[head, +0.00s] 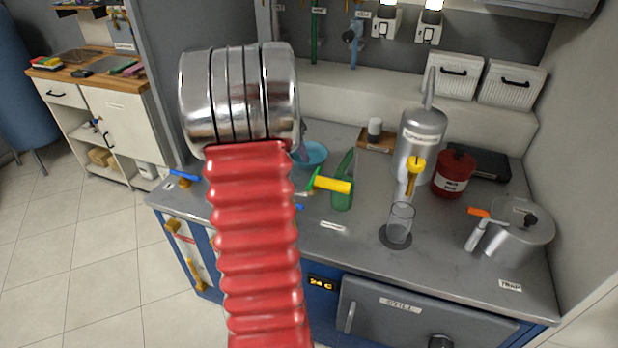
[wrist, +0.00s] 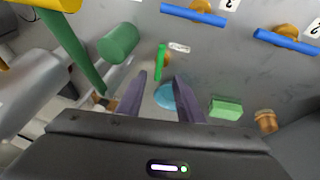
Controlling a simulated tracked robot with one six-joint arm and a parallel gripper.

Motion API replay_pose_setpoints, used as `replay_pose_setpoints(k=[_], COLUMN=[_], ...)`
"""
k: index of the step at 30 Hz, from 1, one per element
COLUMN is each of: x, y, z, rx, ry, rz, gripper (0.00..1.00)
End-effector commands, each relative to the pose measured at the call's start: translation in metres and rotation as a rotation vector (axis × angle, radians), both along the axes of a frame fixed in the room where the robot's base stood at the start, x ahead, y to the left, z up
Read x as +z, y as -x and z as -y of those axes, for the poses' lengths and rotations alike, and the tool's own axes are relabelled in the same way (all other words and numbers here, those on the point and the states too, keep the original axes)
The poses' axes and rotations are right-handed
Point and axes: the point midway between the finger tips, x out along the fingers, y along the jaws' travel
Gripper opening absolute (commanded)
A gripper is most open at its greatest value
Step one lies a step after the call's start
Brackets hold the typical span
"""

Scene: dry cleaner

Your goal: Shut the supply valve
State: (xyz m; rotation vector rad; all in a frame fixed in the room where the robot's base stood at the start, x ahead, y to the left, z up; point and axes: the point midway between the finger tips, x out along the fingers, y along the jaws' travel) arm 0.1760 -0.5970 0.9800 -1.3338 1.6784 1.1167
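Several valves are in view, and I cannot read which one is marked as the supply valve. In the head view, a valve with a blue lever (head: 185,175) sits at the worktop's left edge, and a yellow handle (head: 332,184) stands near the middle. The wrist view shows two blue levers (wrist: 194,14) (wrist: 287,41) on brass bodies beside small labels, and a short green lever (wrist: 160,62). My gripper (wrist: 160,88) is open, its two purple fingers apart with nothing gripped. A blue bowl (wrist: 166,97) shows beyond and between them. In the head view my arm hides most of the gripper.
The worktop (head: 350,250) also bears a grey cylinder (head: 421,135), a glass beaker (head: 398,222), a red can (head: 454,174) and a lidded metal pot (head: 520,235). A green block (wrist: 226,108) lies right of the bowl.

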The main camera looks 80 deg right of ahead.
Motion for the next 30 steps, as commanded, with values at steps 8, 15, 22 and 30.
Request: replay_pose_setpoints(k=[8,15,22,30], x=[-0.013,-0.044,-0.076,-0.111], y=[0.003,0.010,0.018,0.025], z=[0.005,0.017,0.029,0.043], rx=[0.001,0.000,0.001,0.002], ry=[-0.001,-0.003,-0.003,-0.003], rz=[0.000,-0.001,-0.001,-0.001], gripper=[0.33,0.33,0.33,0.33])
